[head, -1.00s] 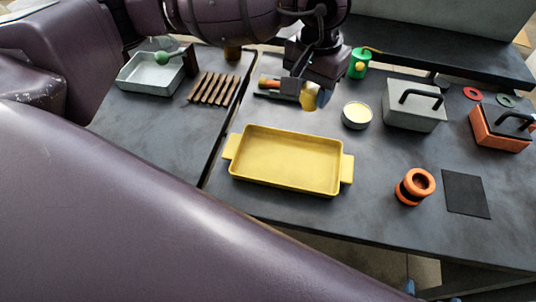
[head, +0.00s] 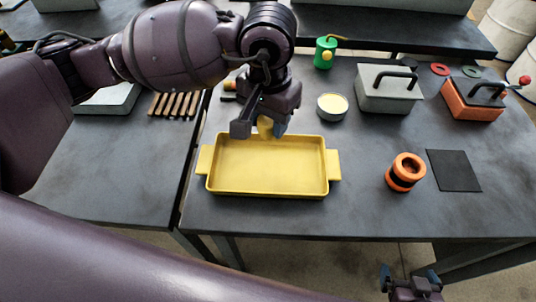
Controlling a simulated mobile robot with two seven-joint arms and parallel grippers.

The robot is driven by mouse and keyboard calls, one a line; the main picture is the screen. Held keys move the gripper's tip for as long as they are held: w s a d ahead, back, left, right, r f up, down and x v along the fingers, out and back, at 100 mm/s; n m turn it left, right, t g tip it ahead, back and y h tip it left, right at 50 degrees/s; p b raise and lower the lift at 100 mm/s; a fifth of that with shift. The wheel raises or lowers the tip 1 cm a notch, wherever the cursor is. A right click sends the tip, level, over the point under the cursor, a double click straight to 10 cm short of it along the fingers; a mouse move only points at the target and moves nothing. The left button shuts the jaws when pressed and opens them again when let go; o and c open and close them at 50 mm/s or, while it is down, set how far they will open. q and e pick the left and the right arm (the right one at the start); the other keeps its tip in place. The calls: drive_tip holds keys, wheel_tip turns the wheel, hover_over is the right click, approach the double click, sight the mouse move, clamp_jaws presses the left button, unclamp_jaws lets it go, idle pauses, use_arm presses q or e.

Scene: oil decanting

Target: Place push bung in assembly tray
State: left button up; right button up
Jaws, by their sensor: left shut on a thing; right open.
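The yellow assembly tray (head: 268,168), with a handle at each end, lies on the dark table and looks empty. My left gripper (head: 260,130) hangs over the tray's far edge, fingers pointing down. It is shut on a small yellow push bung (head: 265,125), partly hidden by the fingers. The bung appears above the tray's far rim; its exact height is hard to tell. My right gripper (head: 411,278) is open and empty at the bottom right, off the table's front edge.
Right of the tray stand an orange and black spool-like part (head: 406,172) and a dark flat mat (head: 453,170). Behind are a round tin (head: 332,106), a grey lidded box (head: 389,92), an orange box (head: 472,104) and a green can (head: 325,53). A slatted rack (head: 175,104) lies left.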

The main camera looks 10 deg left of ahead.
use_arm(q)
wheel_tip(320, 180, down, 12)
drive_tip(key=shift+r+b, duration=0.15)
drive_tip(key=shift+b, duration=0.2)
drive_tip(key=o, duration=1)
wheel_tip(320, 180, up, 12)
drive_tip(key=shift+r, duration=0.1)
idle(0.4)
idle(0.4)
